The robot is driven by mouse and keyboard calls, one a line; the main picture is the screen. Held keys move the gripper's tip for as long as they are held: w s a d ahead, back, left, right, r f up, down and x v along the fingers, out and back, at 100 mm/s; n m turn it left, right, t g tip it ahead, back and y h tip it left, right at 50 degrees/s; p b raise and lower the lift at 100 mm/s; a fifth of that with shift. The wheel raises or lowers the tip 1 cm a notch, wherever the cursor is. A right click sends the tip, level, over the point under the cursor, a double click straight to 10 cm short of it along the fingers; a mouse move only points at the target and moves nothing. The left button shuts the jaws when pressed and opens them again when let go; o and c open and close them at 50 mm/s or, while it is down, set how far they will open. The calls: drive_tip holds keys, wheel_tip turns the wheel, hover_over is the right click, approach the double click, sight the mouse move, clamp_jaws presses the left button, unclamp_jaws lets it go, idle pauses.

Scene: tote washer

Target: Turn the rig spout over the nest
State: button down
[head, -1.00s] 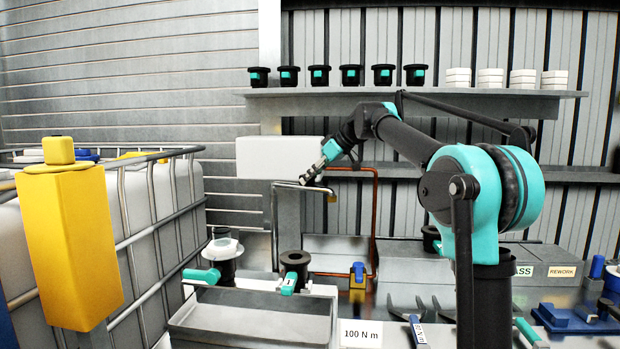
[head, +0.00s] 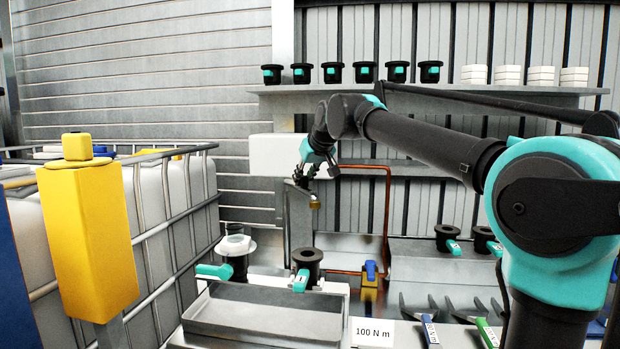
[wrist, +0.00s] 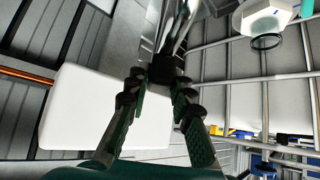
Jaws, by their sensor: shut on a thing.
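The rig spout (head: 300,225) is a grey metal pipe standing upright behind the tray, with a brass-coloured tip (head: 315,204) at its upper end. The tip now faces roughly toward the head camera. My gripper (head: 312,182) is at the top of the spout, shut on it. In the wrist view my fingers (wrist: 158,92) close on a dark part, with the shiny pipe (wrist: 172,35) beyond. A black flanged fitting with a teal handle (head: 307,262) stands below and in front of the spout, apparently at the nest; the nest itself is hidden or unclear.
A white-topped valve (head: 236,252) with a teal lever stands left of the fitting. A grey tray (head: 262,318) lies in front. A white box (head: 275,155) and copper pipe (head: 386,215) are behind. A yellow post (head: 90,240) and caged tank (head: 165,215) stand left.

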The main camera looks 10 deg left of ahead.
drive_tip(key=shift+s+a+m+t+h, duration=0.3)
drive_tip(key=shift+s+a+m+h, duration=0.1)
drive_tip(key=shift+a+m, duration=0.2)
drive_tip(key=c, duration=1.3)
unclamp_jaws()
drive_tip(key=v, duration=1.2)
